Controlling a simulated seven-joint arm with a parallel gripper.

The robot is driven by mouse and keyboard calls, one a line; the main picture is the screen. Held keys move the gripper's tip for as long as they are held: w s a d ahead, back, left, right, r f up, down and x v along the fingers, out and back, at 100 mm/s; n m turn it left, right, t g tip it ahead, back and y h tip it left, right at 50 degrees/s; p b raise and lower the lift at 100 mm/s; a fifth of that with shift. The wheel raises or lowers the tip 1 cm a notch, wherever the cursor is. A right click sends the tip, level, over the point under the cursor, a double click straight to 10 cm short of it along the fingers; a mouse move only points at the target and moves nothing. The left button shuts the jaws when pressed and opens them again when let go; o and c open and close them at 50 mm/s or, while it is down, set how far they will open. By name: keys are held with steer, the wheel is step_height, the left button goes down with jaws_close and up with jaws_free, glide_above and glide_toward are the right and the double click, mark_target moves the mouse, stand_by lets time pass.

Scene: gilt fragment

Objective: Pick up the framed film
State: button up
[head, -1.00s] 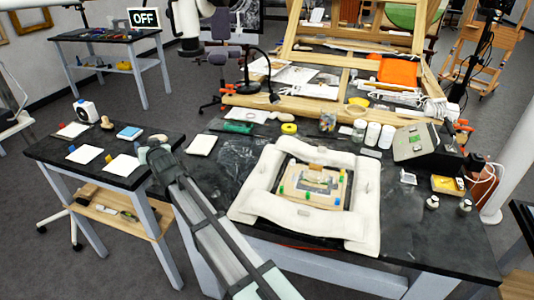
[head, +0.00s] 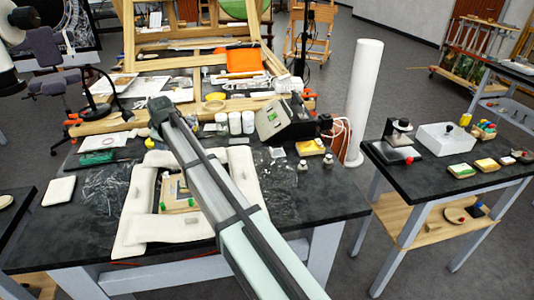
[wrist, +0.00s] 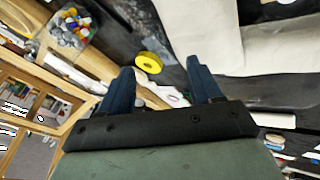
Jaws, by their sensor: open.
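The framed film is most likely the small wooden frame (head: 170,191) with green and other coloured bits, lying inside a white padded surround (head: 132,222) on the dark main table. My arm crosses in front and hides its right part. My gripper (head: 158,108) is beyond the surround's far edge in the head view, well apart from the frame. In the wrist view my gripper (wrist: 162,76) has its two dark blue fingers spread, with nothing held between them. The frame cannot be made out there; part of the white padding (wrist: 205,30) shows at upper right.
White jars (head: 235,122) and a grey box (head: 270,120) stand behind the surround. A wooden easel (head: 190,62) rises at the back. A side table (head: 440,178) stands right.

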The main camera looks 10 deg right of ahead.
steer(key=w+d+r+n+g+h, duration=0.1)
steer(key=d+r+n+g+h, duration=0.15)
steer(key=d, duration=2.05)
step_height(320, 180, up, 2)
steer(key=r+n+g, duration=0.1)
steer(key=n+g, duration=0.1)
steer(key=g, duration=0.2)
glide_above(277, 151)
steer(key=s+a, duration=0.1)
steer(key=a, duration=0.2)
steer(key=f, duration=1.4)
steer(key=shift+s+d, duration=0.1)
steer(key=shift+d, duration=0.2)
steer(key=c, duration=1.1)
